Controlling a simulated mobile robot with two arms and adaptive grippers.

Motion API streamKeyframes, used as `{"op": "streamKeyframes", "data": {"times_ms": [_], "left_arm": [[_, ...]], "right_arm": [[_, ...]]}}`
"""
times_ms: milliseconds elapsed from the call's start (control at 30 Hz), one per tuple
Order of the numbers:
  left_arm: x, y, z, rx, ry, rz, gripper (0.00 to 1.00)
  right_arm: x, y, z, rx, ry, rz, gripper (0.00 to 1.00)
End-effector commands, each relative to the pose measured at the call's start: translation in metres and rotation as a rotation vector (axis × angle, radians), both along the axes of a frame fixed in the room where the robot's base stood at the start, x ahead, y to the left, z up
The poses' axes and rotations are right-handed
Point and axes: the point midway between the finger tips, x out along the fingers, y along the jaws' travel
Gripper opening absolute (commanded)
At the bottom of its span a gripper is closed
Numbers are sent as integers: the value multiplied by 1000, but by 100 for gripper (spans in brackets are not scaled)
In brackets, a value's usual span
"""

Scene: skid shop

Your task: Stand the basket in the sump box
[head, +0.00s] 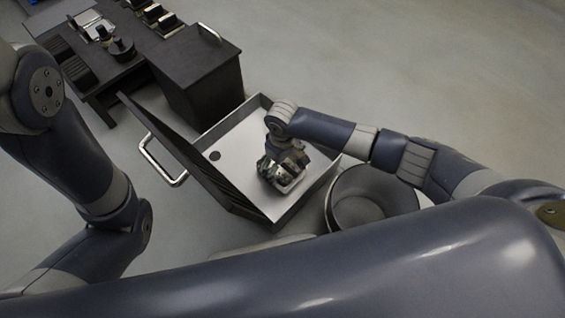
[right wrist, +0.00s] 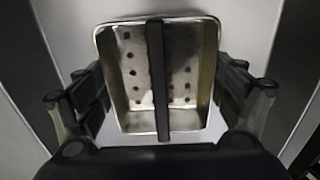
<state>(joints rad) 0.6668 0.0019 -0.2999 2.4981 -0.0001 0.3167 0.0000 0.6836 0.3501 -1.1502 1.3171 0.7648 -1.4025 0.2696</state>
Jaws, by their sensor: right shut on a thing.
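The sump box (head: 236,134) is a wide, shallow open metal box with a pale floor and a dark round hole near its left side. A dark panel with a bar handle stands tilted along its left side. My right gripper (head: 284,168) is over the box's near right part, shut on the basket (head: 291,186). In the right wrist view the basket (right wrist: 132,75) is a small metal tub with perforated walls and a dark bar across its middle, with fingers (right wrist: 160,92) on both sides. I cannot tell whether its base touches the box floor. My left gripper is out of view.
A round metal bin (head: 366,200) stands close to the box's right side, under my right arm. A dark cabinet (head: 197,72) stands just behind the box, beside a low dark bench (head: 128,72) with several items. The floor at the right back is clear.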

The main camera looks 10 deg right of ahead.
Motion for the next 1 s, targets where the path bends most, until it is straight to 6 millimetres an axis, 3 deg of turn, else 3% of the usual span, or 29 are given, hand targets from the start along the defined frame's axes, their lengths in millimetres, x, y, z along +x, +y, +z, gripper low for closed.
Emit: {"op": "streamKeyframes", "data": {"times_ms": [1000], "left_arm": [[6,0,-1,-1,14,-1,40]], "right_arm": [[1,1,-8,1,-2,0,59]]}}
